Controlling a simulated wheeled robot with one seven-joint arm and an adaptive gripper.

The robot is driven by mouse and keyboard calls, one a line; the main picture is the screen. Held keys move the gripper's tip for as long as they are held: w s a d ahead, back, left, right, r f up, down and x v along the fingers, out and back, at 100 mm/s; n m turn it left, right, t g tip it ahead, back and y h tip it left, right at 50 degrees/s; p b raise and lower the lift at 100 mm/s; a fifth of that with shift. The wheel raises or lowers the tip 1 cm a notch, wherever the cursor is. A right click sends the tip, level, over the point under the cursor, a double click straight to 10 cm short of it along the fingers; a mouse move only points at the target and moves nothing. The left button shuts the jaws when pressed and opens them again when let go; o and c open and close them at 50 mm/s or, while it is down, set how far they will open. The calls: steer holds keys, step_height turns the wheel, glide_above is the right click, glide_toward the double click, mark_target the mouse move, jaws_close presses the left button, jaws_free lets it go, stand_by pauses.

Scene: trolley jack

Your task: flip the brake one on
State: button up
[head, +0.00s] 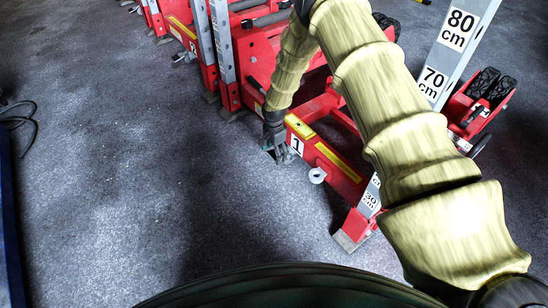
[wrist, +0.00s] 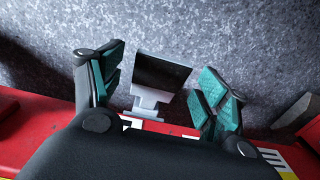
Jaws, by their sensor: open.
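In the wrist view, a grey metal pedal (wrist: 148,104) with a dark flat face sticks out from the red frame, and it looks like the brake. My gripper (wrist: 162,78) is open, with one teal-padded finger on each side of the pedal and a visible gap on both sides. In the head view, my gripper (head: 277,150) is low beside the red beam, next to the white label "1" (head: 297,145). There the gripper largely hides the pedal, so I cannot tell its on or off position.
The red jack beam (head: 338,164) runs right to a grey foot (head: 352,232). More red jacks (head: 205,45) stand at upper left. The grey floor (head: 120,170) is open at left; a dark cable (head: 22,118) lies at its edge.

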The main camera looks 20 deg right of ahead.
steer(key=shift+f, duration=0.8)
